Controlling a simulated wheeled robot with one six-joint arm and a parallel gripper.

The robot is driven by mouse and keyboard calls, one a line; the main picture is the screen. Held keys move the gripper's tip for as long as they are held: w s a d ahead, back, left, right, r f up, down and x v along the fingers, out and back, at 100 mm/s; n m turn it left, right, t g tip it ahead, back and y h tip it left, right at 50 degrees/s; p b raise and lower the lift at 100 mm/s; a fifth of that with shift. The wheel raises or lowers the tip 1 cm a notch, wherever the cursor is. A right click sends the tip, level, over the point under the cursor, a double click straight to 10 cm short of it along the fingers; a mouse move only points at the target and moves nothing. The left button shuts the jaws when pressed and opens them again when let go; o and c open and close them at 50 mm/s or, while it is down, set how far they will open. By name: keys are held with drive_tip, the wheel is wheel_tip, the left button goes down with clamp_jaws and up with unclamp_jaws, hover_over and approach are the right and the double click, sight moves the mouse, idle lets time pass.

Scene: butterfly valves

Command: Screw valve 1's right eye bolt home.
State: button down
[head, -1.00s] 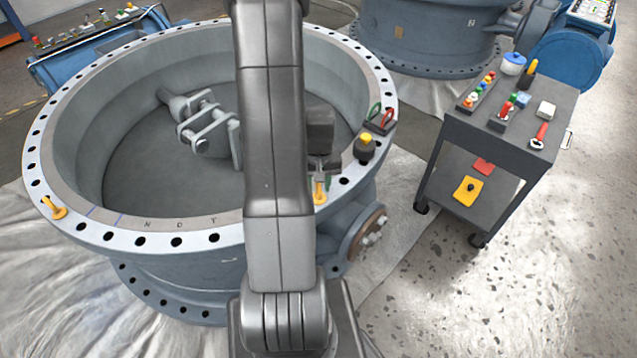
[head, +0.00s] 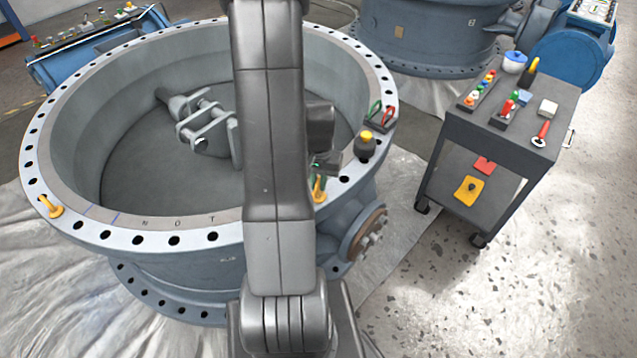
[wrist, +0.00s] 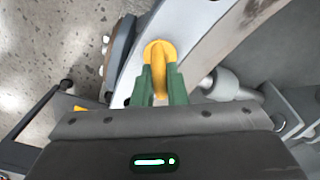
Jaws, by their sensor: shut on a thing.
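Valve 1 is the large blue-grey ring body whose drilled flange (head: 118,236) fills the left half of the head view. The right eye bolt (head: 319,190) is yellow and stands at the flange's front right, partly hidden behind my arm. In the wrist view the eye bolt (wrist: 158,62) sits between the green fingers of my gripper (wrist: 160,85), which are shut on it. Its shank and hole are hidden, so I cannot tell how deep it sits. Another yellow eye bolt (head: 51,207) stands on the flange at the left.
A dark bottle with a yellow cap (head: 365,145) and a holder with red and green loops (head: 380,117) stand on the flange just behind the right eye bolt. A tool cart (head: 500,140) stands to the right. Floor is clear at the lower right.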

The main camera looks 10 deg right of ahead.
sight(319, 180)
drive_tip(key=m+b, duration=0.1)
drive_tip(key=m, duration=0.2)
drive_tip(key=shift+m, duration=0.3)
drive_tip(key=shift+m+b, duration=0.3)
drive_tip(key=shift+m, duration=1.4)
drive_tip(key=c, duration=1.5)
unclamp_jaws()
drive_tip(key=shift+o, duration=0.2)
wheel_tip(319, 180, up, 14)
drive_tip(key=p, duration=0.1)
drive_tip(key=shift+p, duration=0.3)
drive_tip(key=shift+f, duration=0.2)
